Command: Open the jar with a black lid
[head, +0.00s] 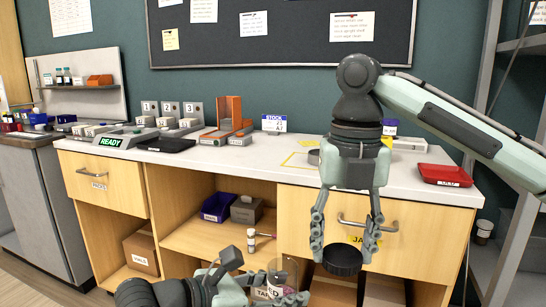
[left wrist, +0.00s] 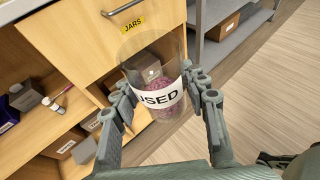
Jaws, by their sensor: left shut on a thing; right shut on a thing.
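A clear jar (head: 288,271) with a white label reading "USED" is between the fingers of my left gripper (head: 277,272), low in front of the cabinet. In the left wrist view the jar (left wrist: 158,98) is tilted, holds pinkish grains, and its upper end shows no lid. My left gripper is shut on its sides. My right gripper (head: 343,249) points down and is shut on a black round lid (head: 342,260). The lid is to the right of the jar and apart from it.
A drawer marked JARS (head: 300,213) is right behind my right gripper. Open shelves below hold a blue bin (head: 216,207).

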